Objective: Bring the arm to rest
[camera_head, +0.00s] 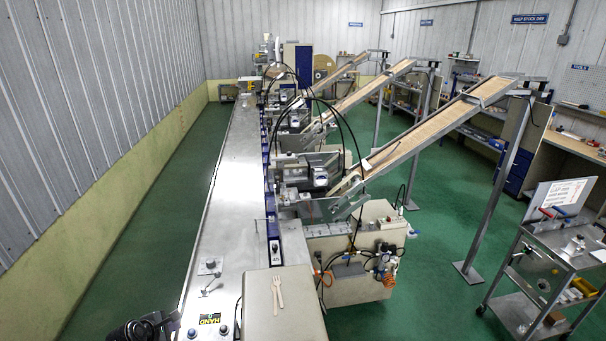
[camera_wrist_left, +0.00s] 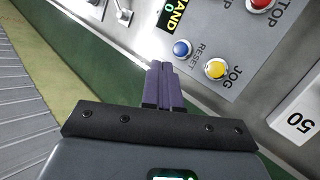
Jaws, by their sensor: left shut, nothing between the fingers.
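My left gripper (camera_head: 170,320) is at the bottom edge of the head view, just left of the front end of the metal machine. In the left wrist view its two purple-grey fingers (camera_wrist_left: 161,68) are together with nothing between them. The fingertips are near the control panel (camera_wrist_left: 215,50), by the blue RESET button (camera_wrist_left: 182,48) and the yellow JOG button (camera_wrist_left: 215,69); I cannot tell whether they touch the panel. My right gripper does not show.
The long metal machine bed (camera_head: 225,190) runs away from me. A wooden fork (camera_head: 278,291) lies on a beige cover (camera_head: 262,312). Sloping chutes (camera_head: 445,125) and a tool cart (camera_head: 560,255) stand at the right. Green floor (camera_head: 130,245) is clear at left.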

